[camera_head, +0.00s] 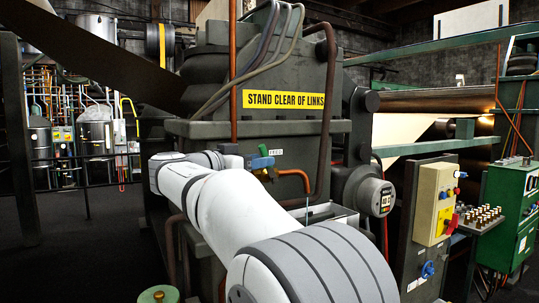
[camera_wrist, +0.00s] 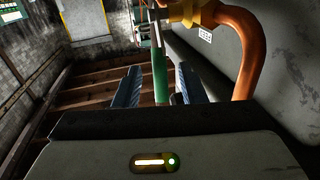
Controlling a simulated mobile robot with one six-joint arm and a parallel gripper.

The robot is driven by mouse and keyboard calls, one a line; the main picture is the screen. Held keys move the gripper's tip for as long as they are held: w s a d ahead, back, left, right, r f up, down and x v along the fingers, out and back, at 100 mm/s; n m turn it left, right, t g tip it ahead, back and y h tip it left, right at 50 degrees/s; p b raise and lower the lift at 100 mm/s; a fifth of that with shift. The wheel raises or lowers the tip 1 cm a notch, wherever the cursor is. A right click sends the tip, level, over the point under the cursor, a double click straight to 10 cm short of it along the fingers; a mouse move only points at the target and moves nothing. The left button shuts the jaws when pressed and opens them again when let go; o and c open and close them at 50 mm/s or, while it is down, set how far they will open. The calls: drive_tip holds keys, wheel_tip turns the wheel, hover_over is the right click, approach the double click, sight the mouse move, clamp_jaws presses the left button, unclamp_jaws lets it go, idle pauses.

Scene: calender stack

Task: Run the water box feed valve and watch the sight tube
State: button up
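The feed valve has a green lever handle (camera_wrist: 160,82) that hangs from a brass body (camera_wrist: 190,12); a copper pipe (camera_wrist: 245,50) curves away from it to the right. In the head view the green handle (camera_head: 262,162) is on the front of the grey machine, partly covered by my gripper's blue finger. My gripper (camera_wrist: 158,68) has its two blue-grey fingers on either side of the handle, with a gap visible on both sides. It is open and around the handle, not closed on it. I cannot clearly make out a sight tube in either view.
A yellow sign (camera_head: 290,99) reads "STAND CLEAR OF LINKS". A round grey gauge-like unit (camera_head: 377,196) sits right of the valve. A yellow control box (camera_head: 436,203) and a green cabinet (camera_head: 512,213) stand further right. Dark open floor lies at left.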

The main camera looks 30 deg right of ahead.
drive_tip(key=p+x, duration=0.1)
drive_tip(key=x, duration=0.4)
clamp_jaws()
idle(0.3)
